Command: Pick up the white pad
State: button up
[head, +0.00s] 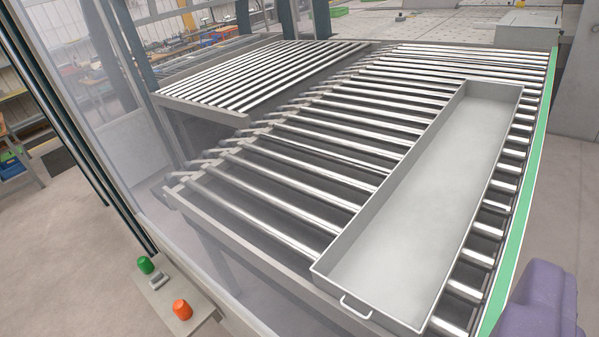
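I cannot make out a white pad anywhere in the head view. A long, shallow light-grey metal tray (425,205) lies on the roller conveyor at the right of the picture, and its inside looks empty. A small wire handle sticks out from its near end. No fingertips of my gripper show. A purple rounded shape cuts into the lower right corner, and I cannot tell whether it is part of me.
The roller conveyor (290,190) fills the middle, with a green strip (529,180) along its right edge. A control box with a green button (146,265) and an orange button (182,310) stands at the lower left, by a clear panel. Open floor lies at the left.

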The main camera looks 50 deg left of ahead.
aim_at(159, 278)
jog(key=u, duration=2.4)
